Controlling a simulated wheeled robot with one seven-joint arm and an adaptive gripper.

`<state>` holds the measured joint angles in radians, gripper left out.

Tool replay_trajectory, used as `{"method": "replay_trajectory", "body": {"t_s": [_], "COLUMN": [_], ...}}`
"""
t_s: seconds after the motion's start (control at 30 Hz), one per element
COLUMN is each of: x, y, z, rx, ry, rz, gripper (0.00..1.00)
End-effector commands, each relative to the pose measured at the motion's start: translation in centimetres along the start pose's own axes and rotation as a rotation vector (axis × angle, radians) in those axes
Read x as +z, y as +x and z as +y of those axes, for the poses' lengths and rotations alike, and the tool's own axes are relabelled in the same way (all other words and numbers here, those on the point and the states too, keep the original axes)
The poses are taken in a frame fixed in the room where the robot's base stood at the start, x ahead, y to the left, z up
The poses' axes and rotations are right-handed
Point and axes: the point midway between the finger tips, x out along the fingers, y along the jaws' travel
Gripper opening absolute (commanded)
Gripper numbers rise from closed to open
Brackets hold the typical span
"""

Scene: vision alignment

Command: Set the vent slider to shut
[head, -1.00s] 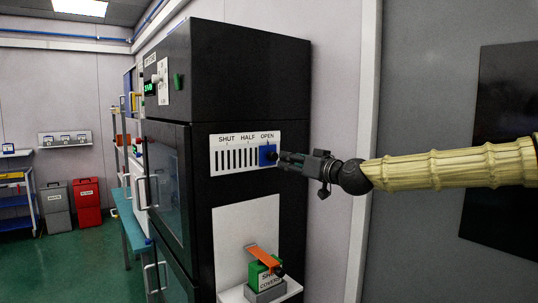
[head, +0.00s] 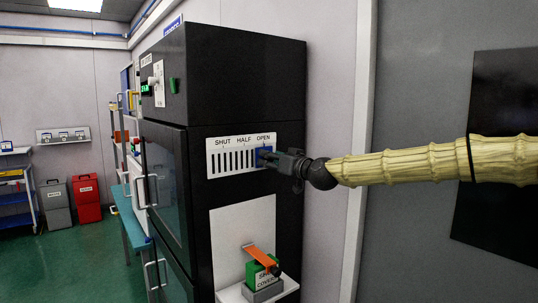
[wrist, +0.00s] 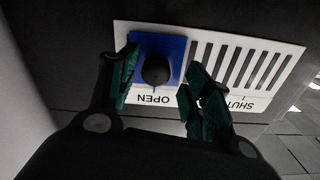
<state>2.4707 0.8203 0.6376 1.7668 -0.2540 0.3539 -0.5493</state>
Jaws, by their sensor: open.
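The vent panel (head: 236,154) is a white plate with dark slots on the side of the black cabinet, lettered SHUT, HALF and OPEN from left to right. The blue slider (head: 262,154) stands at the OPEN end, partly hidden by my gripper (head: 274,157). In the wrist view the panel (wrist: 262,84) appears upside down, and the blue slider (wrist: 177,48) with its round black knob (wrist: 156,70) lies between my fingers. My gripper (wrist: 158,92) is open, one finger on each side of the knob. I cannot tell whether either finger touches it.
Below the panel, a small shelf (head: 284,291) on the black cabinet (head: 250,75) holds a green block (head: 258,270) with an orange lever (head: 261,254). A grey wall stands on the right. The cabinet face left of the slider is clear of obstacles.

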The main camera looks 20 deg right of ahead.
Motion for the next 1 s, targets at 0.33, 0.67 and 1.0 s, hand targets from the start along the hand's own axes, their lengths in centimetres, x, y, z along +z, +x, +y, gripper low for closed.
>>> {"method": "replay_trajectory", "body": {"t_s": [0.33,0.67,1.0], "x": [0.0,0.1,0.1], "y": [2.0,2.1,2.2], "z": [0.0,0.0,0.0], "rx": [0.0,0.0,0.0], "ry": [0.001,0.001,0.001], "rz": [-0.001,-0.001,-0.001], "gripper": [0.49,0.49,0.0]}}
